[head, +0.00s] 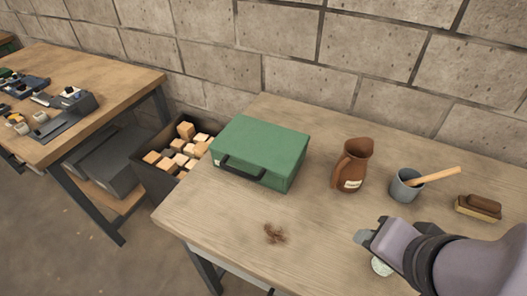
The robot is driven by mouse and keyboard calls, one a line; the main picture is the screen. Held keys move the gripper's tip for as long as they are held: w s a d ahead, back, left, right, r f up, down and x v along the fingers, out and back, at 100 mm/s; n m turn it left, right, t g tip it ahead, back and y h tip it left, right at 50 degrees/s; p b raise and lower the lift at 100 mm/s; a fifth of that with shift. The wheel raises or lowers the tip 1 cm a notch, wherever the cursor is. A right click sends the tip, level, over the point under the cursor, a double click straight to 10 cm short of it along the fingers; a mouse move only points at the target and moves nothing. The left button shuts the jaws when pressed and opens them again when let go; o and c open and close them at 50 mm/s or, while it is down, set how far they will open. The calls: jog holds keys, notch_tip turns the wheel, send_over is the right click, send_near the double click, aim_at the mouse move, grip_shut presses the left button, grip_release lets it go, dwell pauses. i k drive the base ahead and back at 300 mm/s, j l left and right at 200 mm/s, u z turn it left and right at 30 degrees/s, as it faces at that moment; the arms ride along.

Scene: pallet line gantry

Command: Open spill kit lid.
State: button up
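The spill kit is a green box (262,150) with a dark handle (241,169) on its front side. It sits near the left end of the wooden table, and its lid looks closed. A small pale label shows low on the front. My gripper (364,238) is at the lower right, over the table and to the right of the box, well apart from it. Its fingers are seen from the side and partly hidden by my arm, so its opening is not clear. A pale round thing (381,267) shows just under it, partly hidden.
A brown jug (351,167), a grey cup (403,189) with a wooden handle in it and a brush (478,208) stand right of the box. A brown stain (274,233) lies in front. A dark crate (153,184) of wooden blocks is beyond the table's left edge.

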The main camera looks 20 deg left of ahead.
aim_at(274, 149)
jog(key=u, duration=1.2)
jog(key=i+j+z, duration=0.3)
jog(key=j, duration=0.25)
jog(key=k, duration=0.05)
